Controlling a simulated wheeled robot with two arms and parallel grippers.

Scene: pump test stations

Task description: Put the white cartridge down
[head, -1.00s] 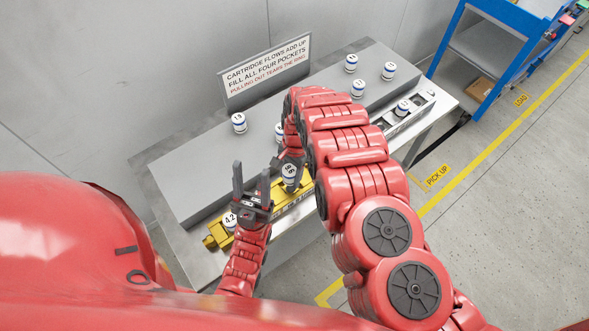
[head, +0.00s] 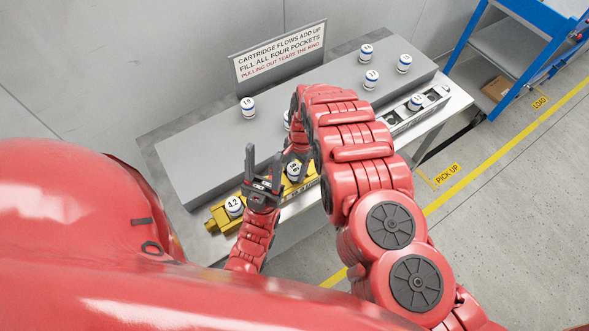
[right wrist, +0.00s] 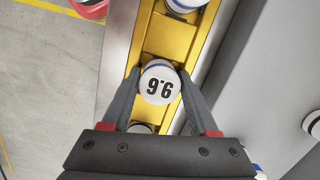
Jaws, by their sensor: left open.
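The white cartridge marked 9.6 (right wrist: 160,83) is between the fingers of my right gripper (right wrist: 160,78), which touch it on both sides. It is over or in the yellow rack (right wrist: 168,45); I cannot tell whether it rests on the bottom. In the head view this cartridge (head: 295,172) shows at the rack (head: 217,221), and my right arm hides most of the right gripper. A cartridge marked 4.2 (head: 233,206) stands in the rack's left end. My left gripper (head: 264,158) is open and empty, pointing up in front of the rack.
A grey raised block (head: 195,160) behind the rack carries several white cartridges, one at its left (head: 248,107). A sign (head: 279,52) stands behind it. A grey fixture (head: 402,122) holding a cartridge lies at the right. A blue shelf cart (head: 510,50) stands beyond.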

